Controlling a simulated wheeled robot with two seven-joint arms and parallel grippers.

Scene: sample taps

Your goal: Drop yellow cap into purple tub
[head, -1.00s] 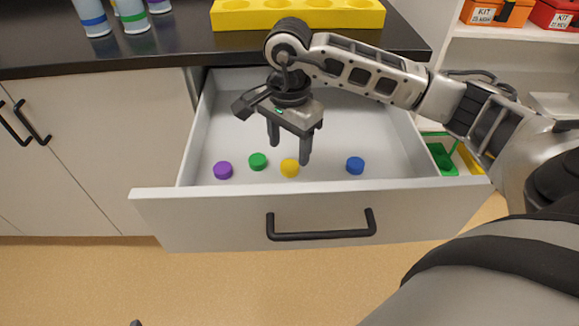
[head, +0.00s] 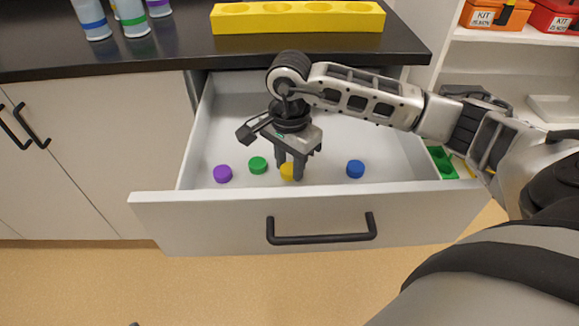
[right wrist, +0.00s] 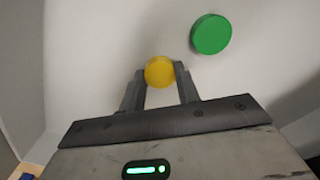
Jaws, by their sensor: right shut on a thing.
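The yellow cap (head: 287,172) is in the open drawer, between the fingertips of my right gripper (head: 290,174). In the right wrist view the two fingers (right wrist: 160,76) touch the yellow cap (right wrist: 159,71) on both sides and are shut on it. The cap seems to be at the drawer floor. The fingers hide part of it in the head view. I see no purple tub in these frames. My left gripper is not in view.
A purple cap (head: 223,173), a green cap (head: 258,165) and a blue cap (head: 355,169) lie in the drawer (head: 250,222). A yellow rack (head: 298,17) and several bottles (head: 137,20) stand on the dark counter. Orange (head: 495,12) and red boxes sit on the right shelf.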

